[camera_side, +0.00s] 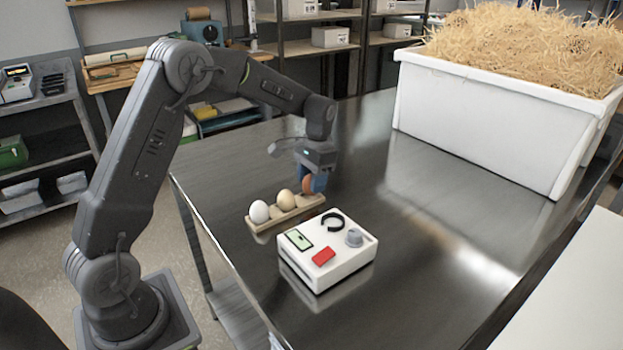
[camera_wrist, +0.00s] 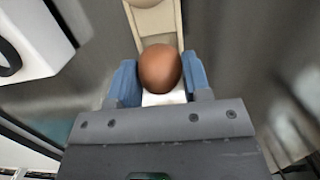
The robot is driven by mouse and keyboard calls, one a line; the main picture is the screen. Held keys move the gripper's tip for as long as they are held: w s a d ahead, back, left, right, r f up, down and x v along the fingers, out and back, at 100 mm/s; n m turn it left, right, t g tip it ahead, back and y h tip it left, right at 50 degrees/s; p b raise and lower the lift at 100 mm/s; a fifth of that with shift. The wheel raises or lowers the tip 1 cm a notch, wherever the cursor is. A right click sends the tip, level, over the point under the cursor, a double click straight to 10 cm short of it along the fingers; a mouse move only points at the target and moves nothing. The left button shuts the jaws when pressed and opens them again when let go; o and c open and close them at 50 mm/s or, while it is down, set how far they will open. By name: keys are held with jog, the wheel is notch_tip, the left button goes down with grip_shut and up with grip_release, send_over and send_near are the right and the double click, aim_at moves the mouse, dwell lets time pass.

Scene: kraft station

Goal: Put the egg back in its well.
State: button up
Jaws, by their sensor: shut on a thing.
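A brown egg (camera_side: 308,185) is between the blue fingers of my gripper (camera_side: 316,183), at the far right end of a beige egg holder (camera_side: 266,224). In the wrist view the brown egg (camera_wrist: 160,68) sits between both blue fingers of my gripper (camera_wrist: 160,80), which is shut on it. The holder (camera_wrist: 157,30) runs away above the egg in that view. A white egg (camera_side: 259,212) and a cream egg (camera_side: 286,200) rest in the holder's other wells. Whether the brown egg touches its well is hidden by the egg and fingers.
A white device (camera_side: 328,262) with a screen, red button and grey knob stands just in front of the holder. A large white bin (camera_side: 480,120) of straw stands at the back right. The steel table (camera_side: 430,250) is clear between them.

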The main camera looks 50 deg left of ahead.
jog(key=shift+f, duration=0.8)
dwell(1.6)
jog(key=o, duration=0.8)
jog(key=shift+r, duration=4)
